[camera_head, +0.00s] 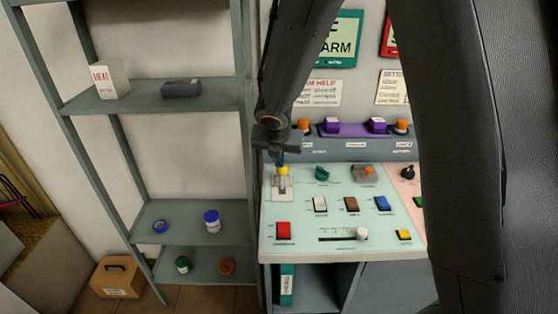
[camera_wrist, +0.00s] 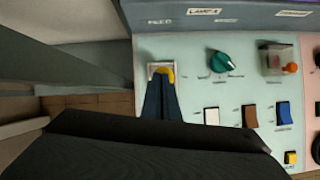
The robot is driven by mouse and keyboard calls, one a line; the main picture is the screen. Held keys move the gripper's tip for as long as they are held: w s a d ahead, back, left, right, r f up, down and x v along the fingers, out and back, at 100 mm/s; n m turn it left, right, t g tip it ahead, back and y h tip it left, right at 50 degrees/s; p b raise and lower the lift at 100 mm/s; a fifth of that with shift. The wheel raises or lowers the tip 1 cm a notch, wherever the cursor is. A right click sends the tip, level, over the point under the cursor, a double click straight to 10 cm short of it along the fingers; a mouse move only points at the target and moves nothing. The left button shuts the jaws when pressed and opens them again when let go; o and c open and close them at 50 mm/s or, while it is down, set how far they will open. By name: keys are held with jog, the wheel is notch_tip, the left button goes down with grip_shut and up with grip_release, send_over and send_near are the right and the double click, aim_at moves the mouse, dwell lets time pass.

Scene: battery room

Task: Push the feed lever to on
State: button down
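The feed lever has a yellow knob (camera_head: 283,170) on a pale square plate (camera_head: 283,187) at the upper left of the light green panel. The knob also shows in the wrist view (camera_wrist: 168,73), below the panel's FEED label (camera_wrist: 160,21). My gripper (camera_head: 280,161) is above the panel at the lever. In the wrist view its dark blue fingers (camera_wrist: 161,82) lie together and look shut, with their tips right at the knob. They partly cover the lever and its plate. I cannot tell whether they touch the knob.
A green rotary knob (camera_head: 322,173), a covered switch (camera_head: 364,174) and several coloured rocker switches stand right of the lever. A red switch (camera_head: 283,230) and a slider (camera_head: 361,234) are nearer the front. A grey shelf (camera_head: 150,103) stands close on the left.

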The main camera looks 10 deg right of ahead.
jog(key=shift+w+r, duration=0.15)
notch_tip(320, 180, up, 11)
jog(key=a+p, duration=0.1)
jog(key=p, duration=0.3)
jog(key=shift+w, duration=0.4)
jog(key=shift+r, duration=0.1)
jog(key=s+d+f+m+g+b, duration=0.1)
jog(key=s+d+f+m+b, duration=0.1)
jog(key=s+m, duration=0.6)
jog(key=s+d+f+m+g+b, duration=0.1)
jog(key=s+d+f+m+b, duration=0.2)
jog(key=m, duration=1)
jog(key=s+d+f+m+g+y+b, duration=0.1)
jog(key=s+d+f+m+g+b, duration=0.1)
jog(key=s+d+f+m, duration=0.4)
jog(key=shift+s+d+f+m+b, duration=0.1)
jog(key=shift+s+f+m+b, duration=0.2)
jog(key=shift+s+m, duration=0.7)
jog(key=shift+s+d+f+m+b, duration=0.25)
jog(key=shift+s+m, duration=0.35)
jog(key=shift+s, duration=0.65)
jog(key=shift+s+a+f+m+b, duration=0.15)
jog(key=shift+s+f+m, duration=0.2)
jog(key=shift+s+m, duration=0.65)
jog(key=shift+s+f, duration=0.1)
jog(key=shift+s, duration=0.3)
